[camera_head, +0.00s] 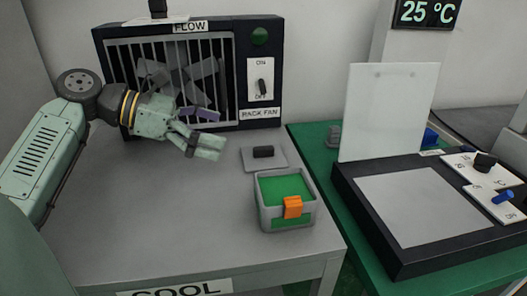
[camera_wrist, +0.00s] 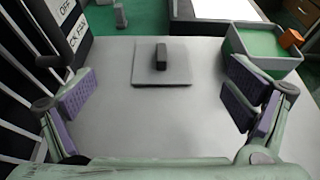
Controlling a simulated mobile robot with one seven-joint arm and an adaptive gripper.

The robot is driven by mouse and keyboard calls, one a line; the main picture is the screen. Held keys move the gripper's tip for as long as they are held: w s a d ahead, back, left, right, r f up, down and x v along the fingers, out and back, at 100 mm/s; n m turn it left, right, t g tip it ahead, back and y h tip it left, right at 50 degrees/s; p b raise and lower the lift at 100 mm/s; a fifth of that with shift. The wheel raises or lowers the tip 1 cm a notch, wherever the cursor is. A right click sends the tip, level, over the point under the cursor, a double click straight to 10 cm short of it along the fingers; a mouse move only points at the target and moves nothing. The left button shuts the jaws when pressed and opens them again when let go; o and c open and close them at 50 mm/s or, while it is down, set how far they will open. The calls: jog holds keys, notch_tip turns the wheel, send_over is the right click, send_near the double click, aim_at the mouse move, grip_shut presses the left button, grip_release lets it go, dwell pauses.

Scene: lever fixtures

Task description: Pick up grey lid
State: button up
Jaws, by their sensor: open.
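The grey lid (camera_head: 264,159) is a flat grey plate with a dark block handle on top. It lies on the grey table, behind a grey box (camera_head: 262,212) with a green inside and an orange block on its front wall. In the wrist view the lid (camera_wrist: 148,74) lies flat ahead, centred between the fingers, with nothing touching it. My gripper (camera_head: 211,135) is open and empty, to the left of the lid and apart from it. In the wrist view both purple-padded fingers of my gripper (camera_wrist: 164,105) are spread wide.
A dark rack fan (camera_head: 150,75) with a grille and a switch stands behind my gripper. To the right, a black-framed plate unit (camera_head: 420,205) with a raised white panel (camera_head: 388,110) and knobs sits on a green surface. The table's front left is clear.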

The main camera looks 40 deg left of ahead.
aim_at(264, 147)
jog(key=b+x, duration=0.1)
jog(key=x, duration=0.3)
jog(key=shift+w+d+f, duration=0.15)
jog(key=shift+d+f, duration=0.05)
jog(key=shift+d, duration=0.05)
jog(key=b+x, duration=0.1)
jog(key=x, duration=0.1)
jog(key=b+x, duration=0.1)
jog(key=x, duration=0.1)
jog(key=shift+f, duration=0.4)
jog(key=shift+w+d+f, duration=0.1)
jog(key=shift+w+d, duration=0.25)
jog(key=shift+c, duration=0.4)
jog(key=c, duration=1.9)
jog(key=shift+o, duration=0.2)
